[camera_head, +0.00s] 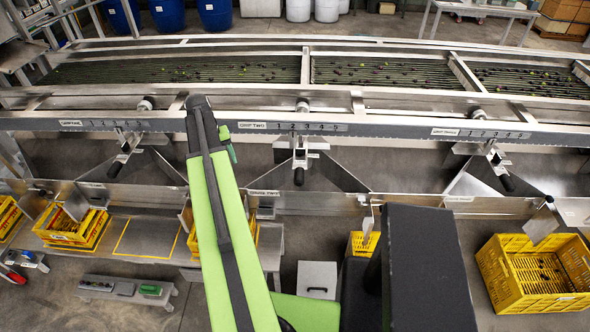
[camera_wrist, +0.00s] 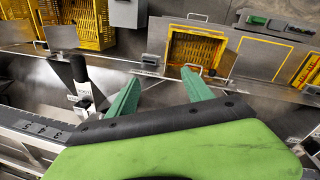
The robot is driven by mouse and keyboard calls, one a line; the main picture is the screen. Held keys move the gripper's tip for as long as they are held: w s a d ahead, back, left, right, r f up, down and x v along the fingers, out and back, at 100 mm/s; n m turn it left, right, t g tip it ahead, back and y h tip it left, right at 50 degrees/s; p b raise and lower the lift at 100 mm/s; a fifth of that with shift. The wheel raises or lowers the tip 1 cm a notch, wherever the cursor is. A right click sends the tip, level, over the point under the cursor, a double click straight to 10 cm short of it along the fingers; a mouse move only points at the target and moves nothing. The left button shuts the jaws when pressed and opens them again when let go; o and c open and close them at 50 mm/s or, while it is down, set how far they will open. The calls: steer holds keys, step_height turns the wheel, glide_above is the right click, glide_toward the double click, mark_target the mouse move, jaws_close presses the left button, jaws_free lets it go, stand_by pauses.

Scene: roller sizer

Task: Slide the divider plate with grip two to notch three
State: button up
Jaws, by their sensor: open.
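The grip two divider plate (camera_head: 322,174) hangs below the front rail, under the label "GRIP TWO" (camera_head: 252,125) and its numbered notches. Its black handle (camera_head: 298,177) points down and forward. The carriage (camera_head: 300,150) sits about under marks 2 and 3; I cannot tell exactly which. My gripper (camera_head: 229,143) is to the left of this handle, partly hidden behind my green arm. In the wrist view my gripper (camera_wrist: 161,92) shows two green fingers spread apart with nothing between them. A black divider handle (camera_wrist: 78,68) stands left of the fingers, apart from them.
Similar black handles stand at grip one (camera_head: 115,170) on the left and grip three (camera_head: 507,183) on the right. The rail (camera_head: 390,130) runs along the sizer front. Sloped metal chutes and yellow crates (camera_head: 535,275) lie below.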

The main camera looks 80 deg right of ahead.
mark_target(298, 173)
steer(key=s+d+r+m, duration=0.1)
steer(key=s+d, duration=0.3)
steer(key=s, duration=0.3)
steer(key=s+d+r+m+p, duration=0.1)
steer(key=s+d+m, duration=0.15)
steer(key=s, duration=0.55)
steer(key=s+d+r+m, duration=0.1)
steer(key=s+d, duration=0.4)
steer(key=s, duration=0.2)
steer(key=shift+g+y, duration=0.3)
steer(key=s+f+b, duration=0.1)
steer(key=f+b, duration=0.4)
steer(key=f, duration=0.1)
steer(key=s+f+b, duration=0.1)
steer(key=f+b, duration=0.5)
steer(key=s+f+b, duration=0.1)
steer(key=f+b, duration=0.4)
steer(key=b, duration=0.1)
steer(key=shift+s+a+f, duration=0.1)
steer(key=shift+s+f, duration=0.15)
steer(key=shift+f, duration=0.15)
steer(key=shift+r, duration=0.1)
jaws_close()
